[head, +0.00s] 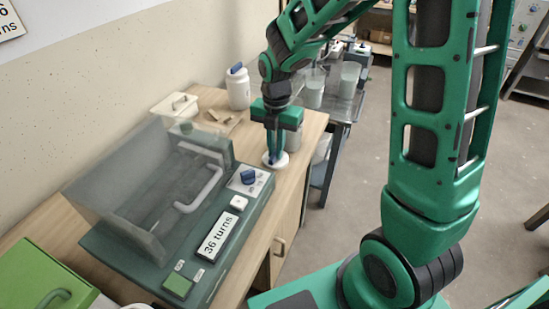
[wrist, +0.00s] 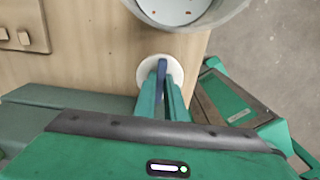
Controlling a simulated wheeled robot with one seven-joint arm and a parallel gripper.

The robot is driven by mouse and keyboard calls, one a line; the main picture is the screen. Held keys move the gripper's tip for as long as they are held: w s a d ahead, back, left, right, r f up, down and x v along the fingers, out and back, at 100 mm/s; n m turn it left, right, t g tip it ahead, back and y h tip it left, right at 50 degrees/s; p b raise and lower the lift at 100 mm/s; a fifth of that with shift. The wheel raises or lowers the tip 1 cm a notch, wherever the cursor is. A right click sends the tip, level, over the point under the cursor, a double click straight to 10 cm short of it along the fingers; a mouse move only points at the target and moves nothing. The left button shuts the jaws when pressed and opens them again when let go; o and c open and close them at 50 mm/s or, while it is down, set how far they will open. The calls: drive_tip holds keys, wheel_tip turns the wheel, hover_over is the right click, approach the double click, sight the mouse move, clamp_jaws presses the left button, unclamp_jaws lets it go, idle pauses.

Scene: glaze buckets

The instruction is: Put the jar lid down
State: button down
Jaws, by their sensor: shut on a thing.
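The jar lid (head: 281,160) is a small white disc with a blue grip on top. My gripper (head: 272,158) points down over the wooden bench and is shut on the blue grip. In the wrist view the white lid (wrist: 146,72) shows beyond the fingertips of my gripper (wrist: 162,78), with the blue grip between them. The lid is level and at or just above the bench top; I cannot tell whether it touches. A pale jar (head: 294,138) stands just behind my gripper, and its open top (wrist: 180,10) shows small reddish specks inside.
A green machine with a clear cover and a "36 turns" label (head: 217,236) stands left of my gripper. A white jar with a blue-handled lid (head: 238,90) and a white box (head: 174,105) stand at the back. The bench's right edge (head: 300,180) is close.

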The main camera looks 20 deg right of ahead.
drive_tip(key=shift+f, duration=1.8)
drive_tip(key=c, duration=1.8)
unclamp_jaws()
drive_tip(key=shift+f, duration=0.1)
